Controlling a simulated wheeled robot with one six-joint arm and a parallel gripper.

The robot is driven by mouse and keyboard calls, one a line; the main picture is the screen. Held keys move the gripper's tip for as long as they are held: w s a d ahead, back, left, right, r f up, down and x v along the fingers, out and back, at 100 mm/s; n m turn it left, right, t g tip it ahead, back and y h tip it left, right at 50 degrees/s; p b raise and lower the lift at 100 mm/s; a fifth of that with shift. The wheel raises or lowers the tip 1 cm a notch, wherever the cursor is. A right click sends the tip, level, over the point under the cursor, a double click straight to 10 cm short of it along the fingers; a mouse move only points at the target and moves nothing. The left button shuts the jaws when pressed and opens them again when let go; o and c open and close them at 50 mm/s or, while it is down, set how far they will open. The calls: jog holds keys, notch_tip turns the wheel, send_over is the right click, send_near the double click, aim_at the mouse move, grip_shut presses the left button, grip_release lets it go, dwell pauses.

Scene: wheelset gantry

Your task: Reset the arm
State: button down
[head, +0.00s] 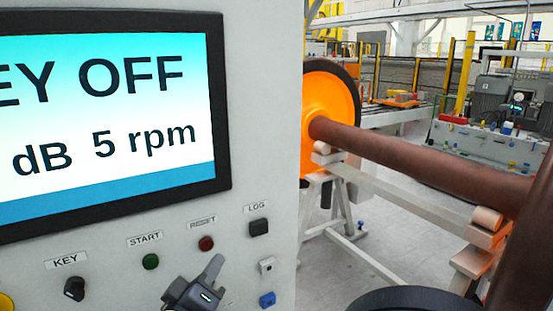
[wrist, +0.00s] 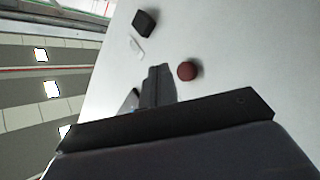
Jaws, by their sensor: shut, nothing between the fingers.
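My gripper (head: 212,272) shows at the bottom of the head view, in front of the lower part of a grey control panel (head: 262,110). Its fingers are together with nothing between them. In the wrist view the closed fingers (wrist: 158,75) point at the panel face, beside the red RESET button (wrist: 189,71). In the head view that RESET button (head: 206,243) is above the fingertips. I cannot tell whether the fingers touch the panel.
The panel carries a screen (head: 105,115) reading "KEY OFF", partly cut off, and "5 rpm". Near it are a KEY knob (head: 74,289), a green START button (head: 151,262) and a black LOG button (head: 259,227). A wheelset (head: 420,160) on a stand is to the right.

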jog(key=b, duration=0.2)
jog(key=shift+s+d+f+b, duration=0.1)
jog(key=shift+s+f+b, duration=0.05)
jog(key=shift+f+b, duration=0.2)
jog(key=shift+s+d+r+b, duration=0.1)
jog(key=shift+s+d+b, duration=0.05)
jog(key=shift+b, duration=0.65)
jog(key=r+p, duration=0.1)
jog(key=p, duration=0.2)
jog(key=p, duration=0.4)
jog(key=shift+w+a, duration=0.2)
jog(key=shift+w, duration=0.1)
